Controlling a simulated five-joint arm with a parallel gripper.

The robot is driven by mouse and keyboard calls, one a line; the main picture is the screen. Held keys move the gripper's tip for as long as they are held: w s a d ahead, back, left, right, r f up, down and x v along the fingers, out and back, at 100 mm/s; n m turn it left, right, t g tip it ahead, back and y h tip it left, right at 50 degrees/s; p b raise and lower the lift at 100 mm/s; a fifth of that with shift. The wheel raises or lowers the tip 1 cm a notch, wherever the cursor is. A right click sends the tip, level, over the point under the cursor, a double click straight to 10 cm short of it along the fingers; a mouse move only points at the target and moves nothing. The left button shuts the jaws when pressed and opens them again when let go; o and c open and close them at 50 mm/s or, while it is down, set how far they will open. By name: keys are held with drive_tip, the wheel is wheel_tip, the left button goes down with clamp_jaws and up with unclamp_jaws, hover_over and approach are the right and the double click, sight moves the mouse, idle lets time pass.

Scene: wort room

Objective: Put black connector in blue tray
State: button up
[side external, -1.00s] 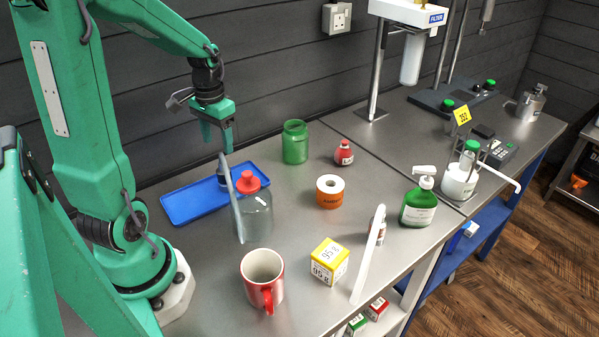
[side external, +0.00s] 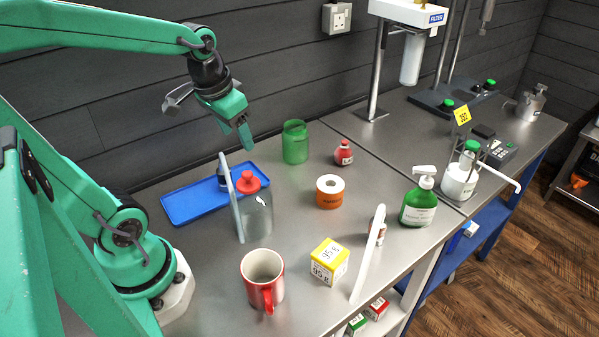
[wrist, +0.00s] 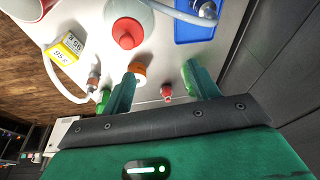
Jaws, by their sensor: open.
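The blue tray (side external: 187,206) lies flat at the back left of the bench in the side external view. Its edge also shows at the top of the wrist view (wrist: 190,33). A dark fitting (side external: 221,172) shows at the tray's right part, by the upper end of a pale hose; in the wrist view the fitting (wrist: 207,9) overlaps the tray. It is the only likely black connector; I cannot tell whether it rests on the tray. My gripper (side external: 244,138) is open and empty, tilted above the bench right of the tray; its spread fingers show in the wrist view (wrist: 160,76).
A clear bottle with a red cap (side external: 256,213) stands just in front of the tray. A green jar (side external: 295,143), a small red bottle (side external: 343,153) and an orange roll (side external: 329,196) stand to the right. A red mug (side external: 258,285) and yellow box (side external: 329,262) are in front.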

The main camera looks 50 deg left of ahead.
drive_tip(key=s+d+r+m+t, duration=0.1)
drive_tip(key=s+d+r+t, duration=0.1)
drive_tip(key=d, duration=0.5)
drive_tip(key=shift+s+r+t+h, duration=0.35)
drive_tip(key=shift+s+r, duration=0.2)
drive_tip(key=shift+s, duration=0.45)
